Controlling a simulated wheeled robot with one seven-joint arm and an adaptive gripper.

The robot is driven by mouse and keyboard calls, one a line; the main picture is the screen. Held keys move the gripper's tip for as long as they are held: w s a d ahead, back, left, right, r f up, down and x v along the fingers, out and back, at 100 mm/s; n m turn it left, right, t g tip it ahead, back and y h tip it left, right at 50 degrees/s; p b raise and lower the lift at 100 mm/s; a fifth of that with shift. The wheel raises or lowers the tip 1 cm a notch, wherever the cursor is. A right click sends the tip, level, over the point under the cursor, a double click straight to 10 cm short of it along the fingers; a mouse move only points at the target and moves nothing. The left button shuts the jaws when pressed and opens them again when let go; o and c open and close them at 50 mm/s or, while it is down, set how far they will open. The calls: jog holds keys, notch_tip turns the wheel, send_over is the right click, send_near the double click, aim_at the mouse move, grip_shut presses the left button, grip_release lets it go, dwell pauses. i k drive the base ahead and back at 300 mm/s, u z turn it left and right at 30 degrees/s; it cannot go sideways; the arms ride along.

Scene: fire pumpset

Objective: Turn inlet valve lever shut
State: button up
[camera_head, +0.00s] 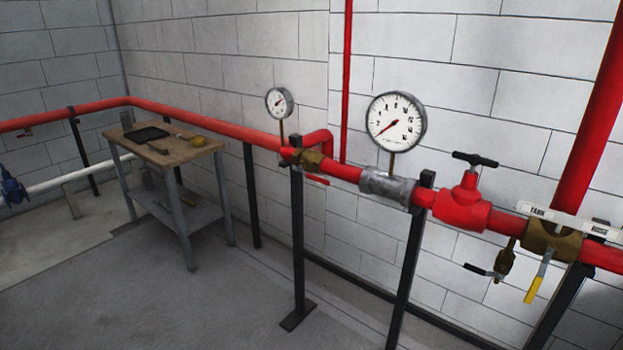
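Several valve levers show, and no readable label marks one as the inlet. A brass valve (551,240) sits in the red pipe at the right, by a white sign reading "TANK" (540,212). Its yellow-ended lever (535,288) hangs down, across the pipe. A smaller brass valve (505,262) hangs beside it with a dark-handled lever (482,271) pointing left. Another brass valve (309,161) sits in the pipe near mid-picture, with a red lever (317,180) just below the pipe, roughly along it. My gripper is not in view.
A red valve (461,207) has a black T-handle (475,159). Two gauges (396,122) (279,103) stand above the pipe. Black posts (409,265) support it. A workbench (163,148) with tools stands at the back left. The grey floor (190,300) in front is clear.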

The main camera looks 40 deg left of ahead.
aim_at(314, 178)
jog(key=k, duration=0.5)
jog(key=u, duration=0.35)
jog(key=i, duration=0.65)
jog(key=u, duration=0.35)
